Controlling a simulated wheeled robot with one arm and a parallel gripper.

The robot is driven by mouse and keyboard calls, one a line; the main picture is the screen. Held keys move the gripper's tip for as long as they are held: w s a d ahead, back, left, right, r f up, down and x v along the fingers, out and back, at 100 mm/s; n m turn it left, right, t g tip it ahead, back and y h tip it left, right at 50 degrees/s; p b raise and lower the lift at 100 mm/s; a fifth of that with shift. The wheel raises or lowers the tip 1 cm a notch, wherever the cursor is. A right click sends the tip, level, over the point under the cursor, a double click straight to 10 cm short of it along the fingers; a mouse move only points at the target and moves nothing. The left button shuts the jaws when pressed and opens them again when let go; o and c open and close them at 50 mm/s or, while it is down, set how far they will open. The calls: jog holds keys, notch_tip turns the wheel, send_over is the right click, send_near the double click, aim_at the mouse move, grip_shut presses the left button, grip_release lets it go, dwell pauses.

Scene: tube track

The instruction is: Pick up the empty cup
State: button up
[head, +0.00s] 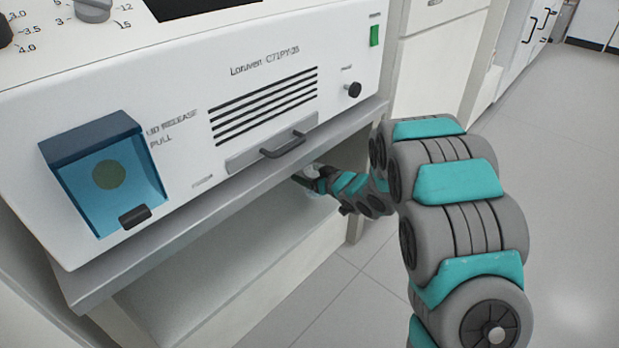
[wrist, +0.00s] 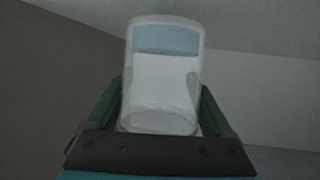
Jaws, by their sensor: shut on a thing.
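A clear, empty-looking cup (wrist: 163,85) with a blue-grey band near its far end is between the two fingers of my gripper (wrist: 161,100) in the wrist view. The fingers press on its sides. In the head view my gripper (head: 309,180) is small and reaches under the grey bench top, into the open space below the machine. A small pale patch of the cup shows there beside the fingers, and the rest is hidden. I cannot tell whether the cup touches a surface.
A white machine (head: 190,110) with a blue window box (head: 105,180) and a drawer handle (head: 284,145) stands on the grey bench top (head: 90,285). The bench top's edge lies close above my gripper. A pale shelf (head: 215,270) is below. Open floor (head: 560,200) lies to the right.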

jog(key=shift+r, duration=0.75)
jog(key=shift+s+d+r+p, duration=0.15)
jog(key=shift+r+p, duration=0.15)
jog(key=shift+r, duration=0.05)
jog(key=s+d+r, duration=0.1)
jog(key=s+d, duration=0.8)
jog(key=s, duration=0.3)
jog(key=shift+s+d, duration=0.2)
